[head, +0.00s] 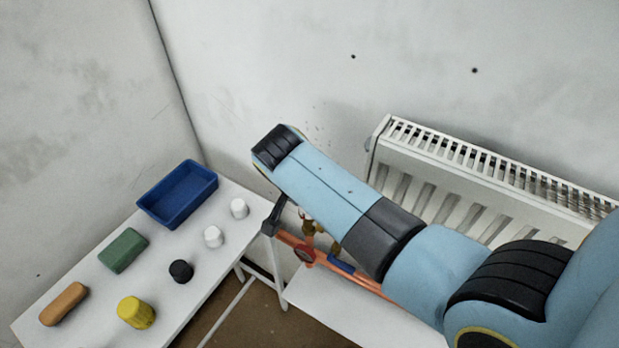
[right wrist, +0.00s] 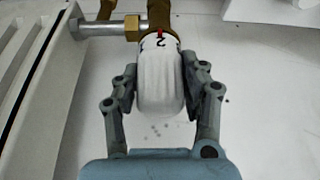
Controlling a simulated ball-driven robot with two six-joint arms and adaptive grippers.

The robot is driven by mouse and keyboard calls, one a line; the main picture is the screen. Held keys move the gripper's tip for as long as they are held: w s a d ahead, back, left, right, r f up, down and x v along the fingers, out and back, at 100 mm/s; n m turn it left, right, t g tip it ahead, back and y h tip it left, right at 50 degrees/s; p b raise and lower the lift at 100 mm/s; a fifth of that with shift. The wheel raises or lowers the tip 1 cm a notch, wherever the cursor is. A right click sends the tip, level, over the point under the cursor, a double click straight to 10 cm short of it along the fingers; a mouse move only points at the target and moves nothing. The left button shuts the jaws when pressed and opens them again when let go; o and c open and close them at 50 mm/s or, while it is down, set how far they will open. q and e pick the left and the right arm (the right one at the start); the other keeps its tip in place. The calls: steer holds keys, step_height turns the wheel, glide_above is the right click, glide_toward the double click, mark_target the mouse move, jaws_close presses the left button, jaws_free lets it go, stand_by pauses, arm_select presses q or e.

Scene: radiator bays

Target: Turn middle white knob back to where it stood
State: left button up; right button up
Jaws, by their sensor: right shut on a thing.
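In the right wrist view a white valve knob (right wrist: 160,88) sits on a brass valve body (right wrist: 160,15), beside the radiator pipe. A collar with a "2" and a small red mark shows at its brass end. My right gripper (right wrist: 161,68) is shut on this knob, one finger on each side. My left gripper is not in view.
A white radiator (head: 440,175) hangs on the wall behind my right arm. The white table (head: 215,275) holds loose white, black and yellow caps, a blue tray (head: 150,212), a green block and an orange block.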

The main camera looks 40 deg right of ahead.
stand_by(0.3)
steer(key=o, duration=1.1)
steer(key=shift+o, duration=0.2)
steer(key=shift+r, duration=0.1)
step_height(320, 180, up, 10)
steer(key=shift+f, duration=0.15)
